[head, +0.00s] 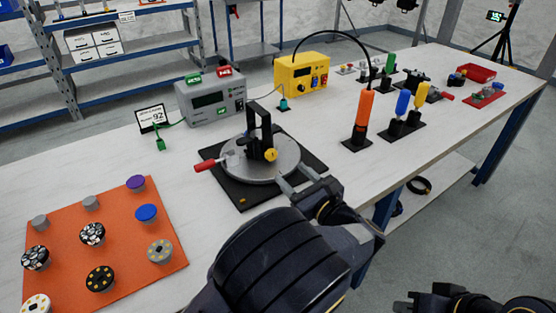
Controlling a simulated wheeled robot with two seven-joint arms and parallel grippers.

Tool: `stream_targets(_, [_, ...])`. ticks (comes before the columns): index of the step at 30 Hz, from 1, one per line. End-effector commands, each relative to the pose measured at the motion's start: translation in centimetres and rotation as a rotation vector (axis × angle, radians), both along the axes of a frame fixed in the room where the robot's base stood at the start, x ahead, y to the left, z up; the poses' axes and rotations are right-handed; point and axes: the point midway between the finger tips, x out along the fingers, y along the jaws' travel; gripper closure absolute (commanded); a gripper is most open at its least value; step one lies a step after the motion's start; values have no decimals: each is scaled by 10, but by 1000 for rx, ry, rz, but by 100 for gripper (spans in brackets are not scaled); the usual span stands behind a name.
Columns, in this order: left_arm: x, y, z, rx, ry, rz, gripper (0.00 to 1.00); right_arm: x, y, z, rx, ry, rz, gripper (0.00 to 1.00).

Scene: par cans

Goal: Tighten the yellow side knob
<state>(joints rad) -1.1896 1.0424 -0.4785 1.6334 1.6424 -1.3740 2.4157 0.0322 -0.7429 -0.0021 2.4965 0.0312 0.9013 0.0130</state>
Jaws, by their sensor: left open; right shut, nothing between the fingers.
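The yellow side knob (271,155) sits on the side of a black upright yoke (264,125). The yoke stands on a round grey turntable (232,176) with a red handle (206,165), on a black base plate. My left gripper (296,181) is open at the turntable's front right edge, a little below and right of the knob. Its fingers point toward the knob, with nothing visible between them. From this view I cannot tell whether a finger touches the turntable. My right gripper (402,306) is at the bottom right edge, partly cut off, shut and away from the table.
An orange mat (120,235) with several round knobs lies at left. A grey meter box (210,100) and a yellow box (301,75) stand behind the turntable. An orange-handled tool (363,115) and blue and yellow handled tools stand at right. Bare tabletop lies between.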

Motion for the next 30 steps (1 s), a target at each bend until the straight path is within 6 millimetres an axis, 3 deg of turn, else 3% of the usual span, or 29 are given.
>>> stream_targets(15, [56,42,1,-5,-6,1,50,0,0,4,0,0,0,100])
stream_targets(26, [61,45,0,-5,-5,-1,50,0,0,4,0,0,0,100])
stream_targets(30, [61,45,0,-5,-5,0,68,0,0,4,0,0,0,100])
